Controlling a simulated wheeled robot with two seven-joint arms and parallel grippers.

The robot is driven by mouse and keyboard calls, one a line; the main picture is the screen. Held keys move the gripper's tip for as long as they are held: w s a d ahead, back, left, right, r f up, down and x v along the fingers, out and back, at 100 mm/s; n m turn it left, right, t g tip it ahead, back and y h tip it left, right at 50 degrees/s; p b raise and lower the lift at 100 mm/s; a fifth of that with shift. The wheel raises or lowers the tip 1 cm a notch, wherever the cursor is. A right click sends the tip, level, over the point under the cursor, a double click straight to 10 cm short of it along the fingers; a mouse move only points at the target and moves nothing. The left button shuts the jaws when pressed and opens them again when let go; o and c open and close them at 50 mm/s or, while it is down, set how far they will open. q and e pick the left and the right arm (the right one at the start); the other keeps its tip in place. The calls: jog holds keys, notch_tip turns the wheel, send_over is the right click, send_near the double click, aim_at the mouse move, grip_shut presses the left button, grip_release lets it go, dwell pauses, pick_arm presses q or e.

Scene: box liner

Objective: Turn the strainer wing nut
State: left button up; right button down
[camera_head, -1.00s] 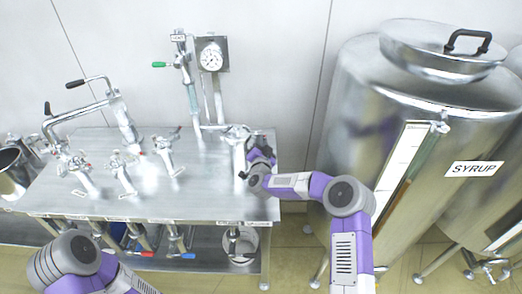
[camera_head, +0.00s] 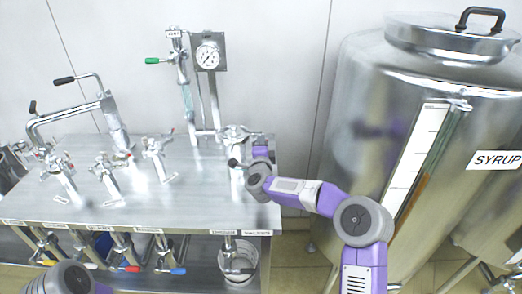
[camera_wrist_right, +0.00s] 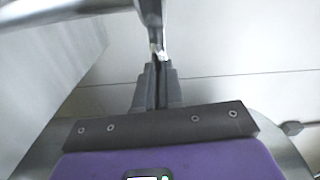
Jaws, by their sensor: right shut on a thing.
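The strainer (camera_head: 237,178) is an upright shiny metal body near the right end of the steel bench. My right gripper (camera_head: 259,142) is at the right side of its top. In the right wrist view, my right gripper (camera_wrist_right: 161,72) has its dark fingers almost together on the lower end of a narrow shiny metal piece (camera_wrist_right: 151,22), which appears to be the strainer wing nut. The nut's full shape is hidden by the fingers and the frame edge. My left gripper is out of view; only part of my left arm shows at the bottom left of the head view.
The steel bench (camera_head: 200,208) carries several labelled valves and pipes. A pressure gauge (camera_head: 208,57) and a green-handled valve (camera_head: 153,60) stand behind. A metal bucket (camera_head: 238,262) is below. A large syrup tank (camera_head: 361,90) stands right of my arm.

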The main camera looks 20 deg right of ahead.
jog(key=shift+m+b, duration=0.3)
jog(key=shift+m, duration=0.1)
jog(key=c, duration=1.3)
grip_release()
jog(key=shift+o, duration=0.2)
jog(key=v, duration=0.7)
jog(key=shift+s, duration=0.25)
jog(key=shift+a, duration=0.15)
